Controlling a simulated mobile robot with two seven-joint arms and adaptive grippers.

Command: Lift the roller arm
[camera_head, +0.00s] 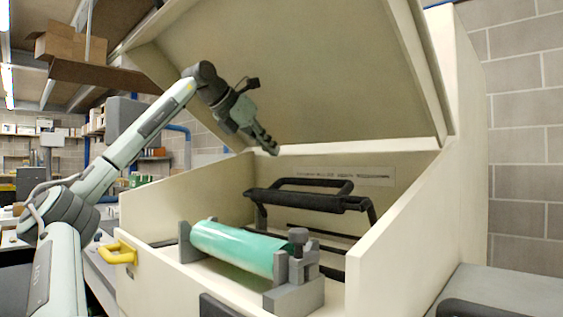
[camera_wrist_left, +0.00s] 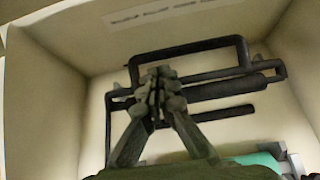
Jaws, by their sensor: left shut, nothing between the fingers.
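The roller arm (camera_head: 310,200) is a black frame with a thick padded bar, inside an open cream box. It also shows in the left wrist view (camera_wrist_left: 228,88), behind my fingers. My left gripper (camera_head: 273,149) is above the roller arm in the head view, apart from it, pointing down and right. In the left wrist view its fingertips (camera_wrist_left: 158,74) are together with nothing between them, and they cover part of the roller arm's left side. A green roller (camera_head: 238,246) lies in grey supports in front of the roller arm. My right gripper is not in view.
The box's cream lid (camera_head: 310,70) stands raised above my left gripper. The box's right wall (camera_head: 395,235) and left wall (camera_head: 190,200) border the space. A yellow handle (camera_head: 118,253) sticks out at the front left. A grey block wall is at the right.

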